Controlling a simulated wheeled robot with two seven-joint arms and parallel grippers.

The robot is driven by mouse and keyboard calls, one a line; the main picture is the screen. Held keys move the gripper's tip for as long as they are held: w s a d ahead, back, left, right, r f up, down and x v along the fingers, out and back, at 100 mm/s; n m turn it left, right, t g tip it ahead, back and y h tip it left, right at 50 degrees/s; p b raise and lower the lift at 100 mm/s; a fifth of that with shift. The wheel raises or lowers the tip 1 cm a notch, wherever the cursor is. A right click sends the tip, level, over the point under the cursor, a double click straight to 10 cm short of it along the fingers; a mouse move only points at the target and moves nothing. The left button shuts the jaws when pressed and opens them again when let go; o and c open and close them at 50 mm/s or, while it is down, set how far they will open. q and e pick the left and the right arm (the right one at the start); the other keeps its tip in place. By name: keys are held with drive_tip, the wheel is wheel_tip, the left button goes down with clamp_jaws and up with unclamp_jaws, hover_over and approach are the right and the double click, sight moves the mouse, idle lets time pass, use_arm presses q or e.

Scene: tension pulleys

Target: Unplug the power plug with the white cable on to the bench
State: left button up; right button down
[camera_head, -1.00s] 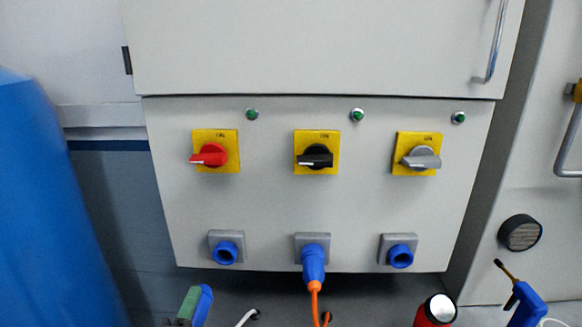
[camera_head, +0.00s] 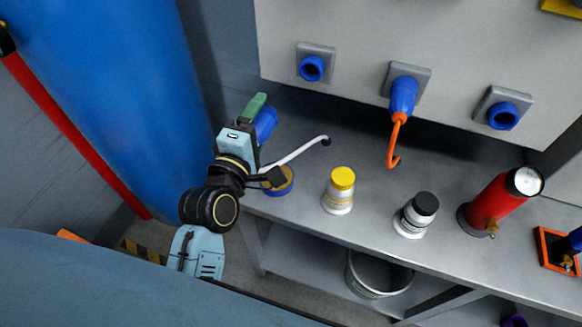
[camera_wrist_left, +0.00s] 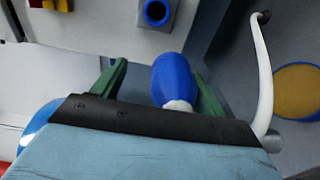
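My left gripper (camera_head: 256,112), with green fingers, is raised left of the sockets. The white cable (camera_head: 293,154) curves from the gripper to a black end on the bench (camera_head: 320,215). The left blue socket (camera_head: 312,68) is empty. My right gripper is not in view.
An orange-cabled blue plug (camera_head: 403,96) sits in the middle socket; the right socket (camera_head: 502,115) is empty. A yellow-capped bottle (camera_head: 340,192), a black-capped bottle (camera_head: 416,216) and a red cylinder (camera_head: 494,204) stand on the bench. A blue tank (camera_head: 110,90) is at left.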

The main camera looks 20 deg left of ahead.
use_arm(q)
drive_tip(key=shift+s, duration=0.6)
drive_tip(key=s+p, duration=0.1)
drive_tip(key=s, duration=1.1)
drive_tip(key=shift+p, duration=0.35)
drive_tip(key=shift+s, duration=0.1)
drive_tip(key=s+d+f+m+g+h, duration=0.1)
drive_tip(key=s+d+f+m+g, duration=0.2)
drive_tip(key=f, duration=0.9)
drive_tip(key=s+f+m+g+b, duration=0.1)
drive_tip(key=f+m+g, duration=0.25)
drive_tip(key=f, duration=0.85)
drive_tip(key=s+d+f+m+g+h, duration=0.15)
drive_tip(key=f+m, duration=0.35)
drive_tip(key=f, duration=0.7)
drive_tip(key=s+a+f+m+g+y, duration=0.1)
drive_tip(key=s+a+f+m+g, duration=0.3)
drive_tip(key=s+f, duration=0.5)
drive_tip(key=s+a+f+m+g+y, duration=0.1)
drive_tip(key=s+a+f+m+g, duration=0.4)
drive_tip(key=s+f, duration=0.5)
drive_tip(key=shift+s+f+b, duration=0.25)
drive_tip(key=shift+s+b, duration=0.1)
drive_tip(key=shift+s, duration=0.25)
